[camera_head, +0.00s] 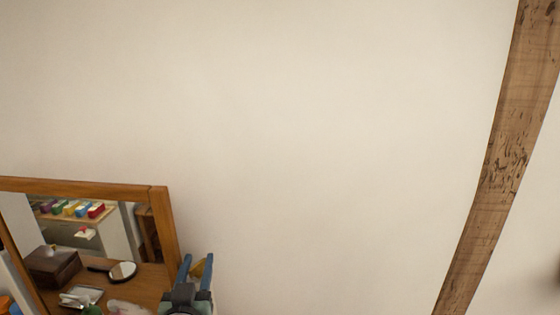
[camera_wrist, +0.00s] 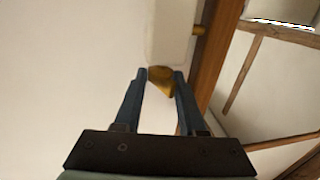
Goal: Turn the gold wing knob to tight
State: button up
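The gold wing knob (camera_wrist: 161,80) shows in the wrist view, on the end of a pale block (camera_wrist: 170,35) beside the mirror's wooden frame. My gripper (camera_wrist: 160,76) is open, its two blue fingertips on either side of the knob. Whether either finger touches the knob is hard to tell. The knob's lower part is hidden there by my gripper.
The wood-framed mirror (camera_head: 160,215) stands at lower left in the head view, reflecting a desk with a box and a hand mirror. A plain cream wall (camera_head: 320,140) fills the middle. A wooden beam (camera_head: 495,170) slants at the right.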

jog(key=shift+d+r+p, duration=0.1)
jog(key=shift+r+p, duration=0.2)
jog(key=shift+p, duration=0.25)
jog(key=shift+s+f+y, duration=0.25)
jog(key=shift+f+y, duration=0.05)
jog(key=s+d+b, duration=0.2)
jog(key=s+b, duration=0.2)
jog(key=s, duration=0.8)
jog(key=w+d+r+m+t+h+b, duration=0.1)
jog(key=d+r+t+b, duration=0.2)
jog(key=r, duration=0.4)
jog(key=w+d+r+t+h+b, duration=0.1)
jog(key=d+r+b, duration=0.1)
jog(key=d+r, duration=0.4)
jog(key=s+d+r+t+b, duration=0.2)
jog(key=s+d+r, duration=0.1)
jog(key=r, duration=0.3)
jog(key=s+d+r+m+t+h+b, duration=0.1)
jog(key=s+d+r+t+b, duration=0.1)
jog(key=r, duration=0.4)
jog(key=shift+s+d+r+b, duration=0.35)
jog(key=shift+s+d+b, duration=0.25)
jog(key=shift+s, duration=0.65)
jog(key=shift+a, duration=0.1)
